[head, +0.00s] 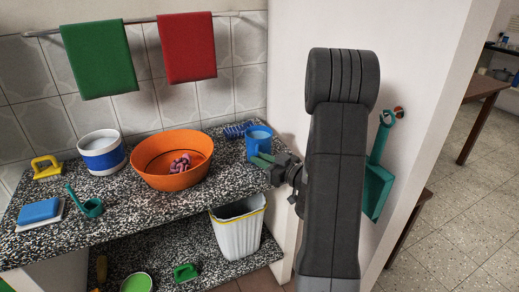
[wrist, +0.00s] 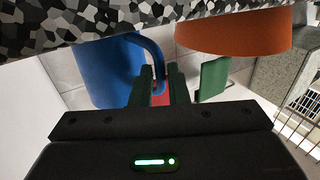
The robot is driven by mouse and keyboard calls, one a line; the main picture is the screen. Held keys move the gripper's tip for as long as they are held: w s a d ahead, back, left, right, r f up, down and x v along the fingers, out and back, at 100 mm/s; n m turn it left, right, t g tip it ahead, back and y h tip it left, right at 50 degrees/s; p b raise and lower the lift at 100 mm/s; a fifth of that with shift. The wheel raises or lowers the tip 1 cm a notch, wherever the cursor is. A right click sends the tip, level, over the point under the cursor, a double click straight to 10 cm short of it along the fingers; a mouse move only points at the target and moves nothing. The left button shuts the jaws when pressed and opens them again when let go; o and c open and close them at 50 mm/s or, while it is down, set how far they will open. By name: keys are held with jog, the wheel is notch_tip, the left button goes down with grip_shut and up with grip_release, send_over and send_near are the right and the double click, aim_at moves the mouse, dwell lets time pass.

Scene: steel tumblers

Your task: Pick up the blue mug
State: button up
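The blue mug (head: 259,137) stands upright at the right end of the speckled counter, beside the orange basin. In the wrist view the mug (wrist: 103,72) appears upside down at the left, its curved handle (wrist: 155,52) toward the middle. My gripper (head: 262,160) is at the mug's near side in the head view, its green fingers close to it. In the wrist view the gripper (wrist: 160,72) has its fingers apart, with part of the handle between them and a gap showing. The fingers hide part of the mug's lower front in the head view.
A white-and-blue pot (head: 102,155) stands farther left. The counter (head: 235,179) has bare room in front of the basin. A white wall (head: 288,110) rises close on the right.

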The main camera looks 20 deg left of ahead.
jog(key=shift+x, duration=1.85)
grip_shut()
jog(key=shift+r, duration=0.1)
